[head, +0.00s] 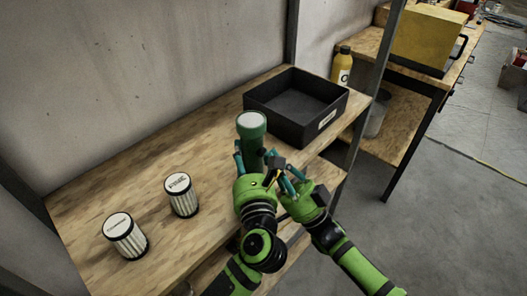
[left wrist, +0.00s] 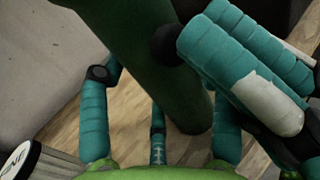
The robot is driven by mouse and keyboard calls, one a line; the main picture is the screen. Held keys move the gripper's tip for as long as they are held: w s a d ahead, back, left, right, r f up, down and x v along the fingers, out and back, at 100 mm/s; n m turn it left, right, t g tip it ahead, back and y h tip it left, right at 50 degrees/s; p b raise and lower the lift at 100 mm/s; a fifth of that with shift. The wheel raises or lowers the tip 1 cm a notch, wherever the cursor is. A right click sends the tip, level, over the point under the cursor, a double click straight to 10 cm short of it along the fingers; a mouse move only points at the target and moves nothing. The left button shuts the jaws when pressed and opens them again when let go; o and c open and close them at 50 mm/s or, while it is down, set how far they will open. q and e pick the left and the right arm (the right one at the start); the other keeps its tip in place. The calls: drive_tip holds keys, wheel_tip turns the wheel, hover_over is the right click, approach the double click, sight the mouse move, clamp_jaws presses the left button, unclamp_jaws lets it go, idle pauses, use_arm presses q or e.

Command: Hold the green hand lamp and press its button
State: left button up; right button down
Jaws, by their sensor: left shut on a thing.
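The green hand lamp (head: 252,133) stands roughly upright, its pale round lens facing up in the head view. My left gripper (head: 251,164) is shut on the lamp's body, with teal fingers on either side of it. In the left wrist view the dark green lamp body (left wrist: 165,85) runs between the fingers of my left gripper (left wrist: 157,125). My right gripper (head: 281,175) is close beside the lamp on the right. Its teal fingers show at upper right in the left wrist view (left wrist: 245,70), close to a dark round part at the lamp's side. Contact there is unclear, and the button cannot be made out with certainty.
Two striped cans, one (head: 181,196) nearer the lamp and one (head: 125,236) further left, stand on the wooden shelf (head: 85,203). A black open bin (head: 298,104) is just behind the lamp. A metal post and a yellow bottle (head: 341,68) are to the right.

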drive_tip(key=shift+w+a+r, duration=0.1)
drive_tip(key=shift+w+a, duration=0.3)
drive_tip(key=shift+w, duration=0.1)
idle(0.8)
drive_tip(key=shift+d, duration=0.1)
drive_tip(key=shift+s+d, duration=0.7)
drive_tip(key=shift+s, duration=0.05)
drive_tip(key=shift+s+d, duration=1.75)
drive_tip(key=shift+s, duration=0.05)
idle(0.4)
drive_tip(key=s+d, duration=0.2)
drive_tip(key=s, duration=0.1)
drive_tip(key=shift+d, duration=0.4)
